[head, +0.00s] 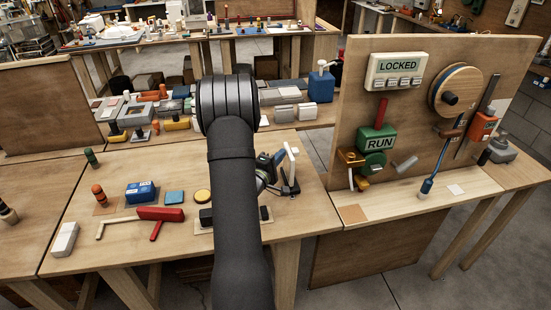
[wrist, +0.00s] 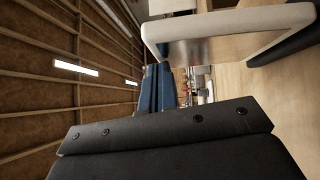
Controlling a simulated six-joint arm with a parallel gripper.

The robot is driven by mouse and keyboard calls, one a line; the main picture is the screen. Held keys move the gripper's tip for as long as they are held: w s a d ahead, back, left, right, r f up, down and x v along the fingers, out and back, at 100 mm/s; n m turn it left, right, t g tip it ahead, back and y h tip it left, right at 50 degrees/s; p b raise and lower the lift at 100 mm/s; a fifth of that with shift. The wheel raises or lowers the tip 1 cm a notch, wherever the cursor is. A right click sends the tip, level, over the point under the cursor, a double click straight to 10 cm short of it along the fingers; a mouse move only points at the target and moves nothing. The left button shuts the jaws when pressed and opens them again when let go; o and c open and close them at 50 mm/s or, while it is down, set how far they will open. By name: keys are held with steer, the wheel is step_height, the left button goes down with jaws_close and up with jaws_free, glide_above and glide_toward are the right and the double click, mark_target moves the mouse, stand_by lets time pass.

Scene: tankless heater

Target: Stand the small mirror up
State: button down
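A small white-edged upright piece on a dark foot, which looks like the small mirror (head: 292,163), stands on the front table just right of my arm. In the wrist view a pale-rimmed panel with a glossy face (wrist: 215,38), likely the same mirror, is close at the upper right. A dark plate with screws, part of my gripper, fills the bottom of the wrist view.
Left of my arm lie a red-handled tool (head: 160,213), a blue box (head: 140,193), a yellow disc (head: 202,196) and a white block (head: 64,239). A board with LOCKED (head: 398,64) and RUN (head: 379,142) signs rises at right. The table's front left is partly clear.

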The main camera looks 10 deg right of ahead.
steer(key=shift+d+r, duration=0.1)
steer(key=w+a+r+v, duration=0.1)
steer(key=w+a+v, duration=0.1)
steer(key=v, duration=1.1)
steer(key=shift+w+d, duration=0.1)
steer(key=shift+w, duration=0.05)
steer(key=s+d+f+x, duration=0.1)
steer(key=x, duration=1.1)
steer(key=shift+s+d+f, duration=0.2)
steer(key=shift+s+d, duration=0.05)
steer(key=shift+s, duration=0.05)
